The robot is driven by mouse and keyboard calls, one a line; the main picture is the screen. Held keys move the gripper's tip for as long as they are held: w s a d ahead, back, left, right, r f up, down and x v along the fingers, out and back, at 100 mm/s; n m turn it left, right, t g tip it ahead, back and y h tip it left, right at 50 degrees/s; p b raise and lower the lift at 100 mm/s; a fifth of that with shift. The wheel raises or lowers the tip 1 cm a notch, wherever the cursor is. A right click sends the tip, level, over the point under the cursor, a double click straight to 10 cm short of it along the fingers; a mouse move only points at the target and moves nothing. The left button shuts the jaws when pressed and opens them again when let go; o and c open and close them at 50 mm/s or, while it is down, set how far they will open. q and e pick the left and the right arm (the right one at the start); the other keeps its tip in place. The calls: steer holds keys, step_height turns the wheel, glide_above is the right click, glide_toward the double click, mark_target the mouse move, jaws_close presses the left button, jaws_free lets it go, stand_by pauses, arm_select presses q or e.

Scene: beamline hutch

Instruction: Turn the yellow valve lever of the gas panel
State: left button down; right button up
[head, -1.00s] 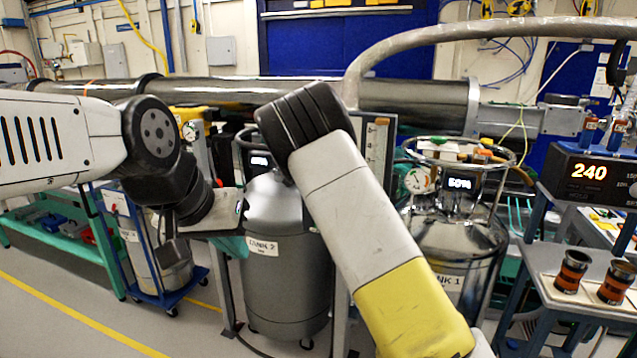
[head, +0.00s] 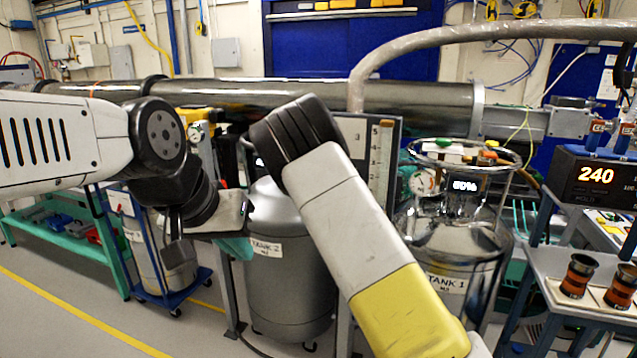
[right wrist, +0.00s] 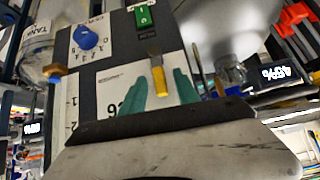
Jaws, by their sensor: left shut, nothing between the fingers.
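The yellow valve lever (right wrist: 158,80) shows in the right wrist view, on the dark face of the gas panel (right wrist: 115,58). Its metal stem points up and its yellow grip down in the picture. My right gripper (right wrist: 160,92) is open, a teal finger on each side of the lever in the picture; I cannot tell whether they touch it. In the head view the panel (head: 398,135) shows partly behind my right arm, which hides the lever and right gripper. My left gripper (head: 236,248) is shut and empty, left of Tank 2.
The panel also carries a blue knob (right wrist: 85,37) and a green switch (right wrist: 144,15). Tank 2 (head: 290,290) and shiny Tank 1 (head: 450,245) stand on either side of my right forearm. A steel beam pipe (head: 250,95) runs behind. Open floor lies at left.

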steer(key=v, duration=0.8)
steer(key=shift+f, duration=0.1)
steer(key=s+d+r+g+y, duration=0.2)
steer(key=s+d+g+y, duration=0.1)
steer(key=s+d, duration=1.15)
steer(key=s+d+n, duration=0.2)
steer(key=s, duration=1.2)
steer(key=s+d+n+y, duration=0.1)
steer(key=s+d+n, duration=0.1)
steer(key=s, duration=1.3)
steer(key=shift+d+r+t+y, duration=0.3)
steer(key=shift+d+r, duration=0.1)
steer(key=shift+d, duration=0.4)
